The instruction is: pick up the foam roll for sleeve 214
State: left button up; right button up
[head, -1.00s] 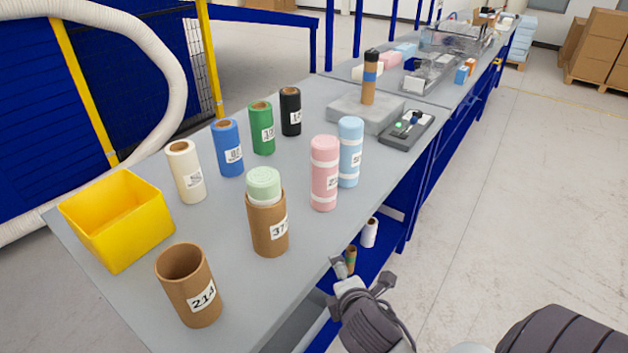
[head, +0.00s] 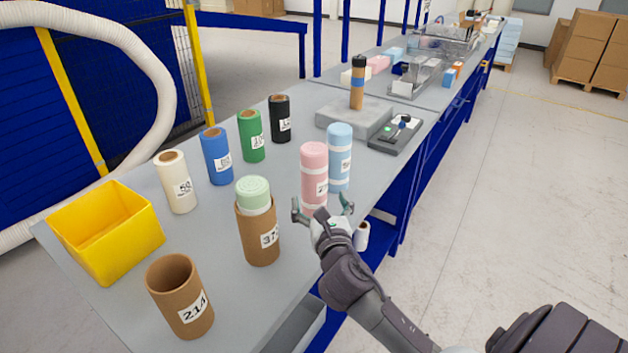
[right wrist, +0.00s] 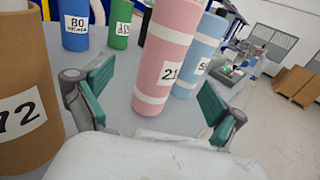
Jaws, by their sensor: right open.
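A brown cardboard sleeve labelled 214 (head: 180,297) stands open and empty-looking at the near end of the table. A pink foam roll (head: 314,172) with white bands stands upright; its label starts with 2, the rest is hard to read. It also shows in the right wrist view (right wrist: 166,55), between and beyond the fingers. My right gripper (head: 322,203) is open at the table's edge, just in front of the pink roll and not closed on it. A blue foam roll (head: 340,150) stands close behind the pink one. My left gripper is not in view.
White (head: 176,182), blue (head: 216,156), green (head: 251,136) and black (head: 280,119) rolls stand behind. A yellow bin (head: 105,231) is at left, a grey block (head: 353,118) farther back.

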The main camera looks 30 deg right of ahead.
aim_at(317, 184)
jog(key=x, duration=0.4)
jog(key=shift+w+d+r, duration=0.1)
jog(key=shift+w+d, duration=0.25)
jog(key=p+x, duration=0.1)
jog(key=x, duration=0.2)
jog(key=shift+w+d, duration=0.2)
jog(key=shift+d, duration=0.05)
jog(key=shift+w+d, duration=0.15)
jog(key=shift+w, duration=0.25)
jog(key=shift+s, duration=0.1)
jog(key=shift+c, duration=0.2)
jog(key=c, duration=1.1)
